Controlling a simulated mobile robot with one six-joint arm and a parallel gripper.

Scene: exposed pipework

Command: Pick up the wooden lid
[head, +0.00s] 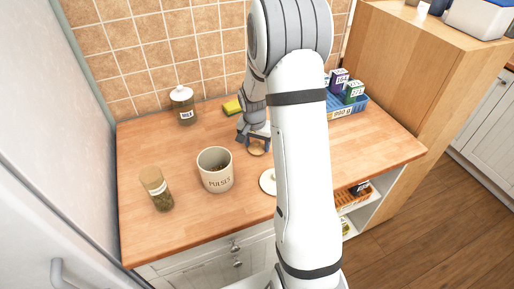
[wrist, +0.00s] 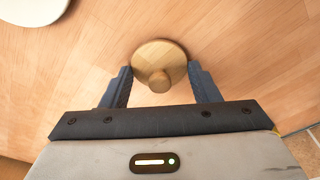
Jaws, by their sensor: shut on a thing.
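The wooden lid (wrist: 150,52) is a round, pale disc with a knob. In the wrist view it sits between the two fingers of my gripper (wrist: 160,70), which is shut on it. In the head view the lid (head: 257,150) shows at the tips of my gripper (head: 255,138), low over the counter, behind and right of the open PULSES pot. I cannot tell whether it still touches the counter.
The open PULSES pot (head: 215,172) stands mid-counter. A pale round lid (head: 267,182) lies right of it, partly behind my arm. A cork-topped jar (head: 158,190) stands left, a white-lidded jar (head: 184,106) at the back. A blue crate (head: 347,110) with boxes is right; a sponge (head: 232,107) lies near the wall.

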